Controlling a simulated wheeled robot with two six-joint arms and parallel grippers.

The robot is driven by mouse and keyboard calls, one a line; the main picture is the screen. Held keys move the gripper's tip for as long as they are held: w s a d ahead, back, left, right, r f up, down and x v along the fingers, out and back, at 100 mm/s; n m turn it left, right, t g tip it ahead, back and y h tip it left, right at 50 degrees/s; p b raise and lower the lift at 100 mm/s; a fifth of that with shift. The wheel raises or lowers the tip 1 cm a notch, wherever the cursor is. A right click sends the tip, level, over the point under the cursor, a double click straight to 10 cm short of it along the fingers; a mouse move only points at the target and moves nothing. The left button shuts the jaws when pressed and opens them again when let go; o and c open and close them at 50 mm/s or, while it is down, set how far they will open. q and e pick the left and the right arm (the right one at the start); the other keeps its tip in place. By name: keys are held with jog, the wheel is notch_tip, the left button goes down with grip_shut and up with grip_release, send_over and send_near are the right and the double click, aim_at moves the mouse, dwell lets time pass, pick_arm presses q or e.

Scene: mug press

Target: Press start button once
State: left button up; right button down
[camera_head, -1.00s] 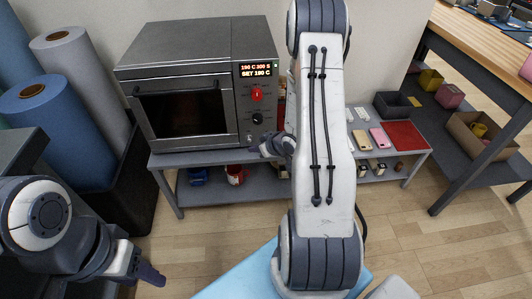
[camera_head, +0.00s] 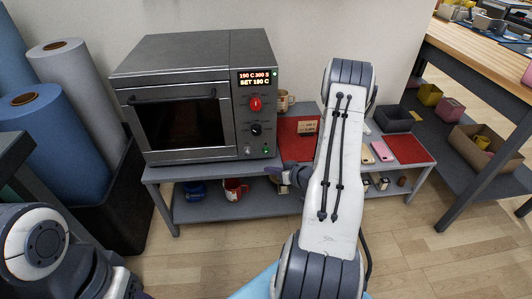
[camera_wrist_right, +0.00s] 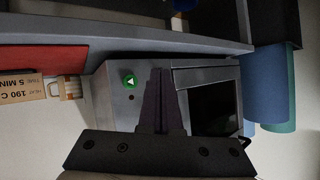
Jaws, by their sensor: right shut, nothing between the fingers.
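The oven (camera_head: 185,55) stands on the grey bench, with a lit display (camera_head: 256,79), a red knob (camera_head: 255,104) and a black knob (camera_head: 256,130). The start button (camera_head: 266,150) is green, low on the panel's right side. In the right wrist view the button (camera_wrist_right: 129,81) bears a white triangle. My right gripper (camera_head: 272,170) is shut and empty, just below and in front of the panel. In the wrist view its closed fingertips (camera_wrist_right: 161,72) lie right of the button, apart from it in the picture. My left gripper (camera_head: 140,294) is mostly cut off at the bottom edge.
A red mat (camera_head: 293,148), a card (camera_head: 307,126) and a tan mug (camera_head: 284,99) are right of the oven. Blue and red mugs sit on the shelf below (camera_head: 215,210). Paper rolls (camera_head: 75,75) stand at left. My right arm covers part of the bench.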

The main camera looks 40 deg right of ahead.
aim_at(266, 151)
jog(key=shift+w+d, duration=0.55)
jog(key=shift+w, duration=0.35)
jog(key=shift+w+d, duration=0.55)
jog(key=shift+w, duration=0.3)
jog(key=shift+w+d, duration=0.55)
jog(key=shift+w, duration=0.35)
jog(key=shift+w, duration=0.1)
jog(key=shift+w+d, duration=0.2)
jog(key=shift+w, duration=0.05)
jog(key=shift+w+d, duration=0.25)
jog(key=shift+w, duration=0.15)
dwell(0.6)
jog(key=shift+s, duration=0.15)
jog(key=shift+s+a+p, duration=0.35)
jog(key=shift+s+a, duration=0.1)
jog(key=shift+s, duration=0.15)
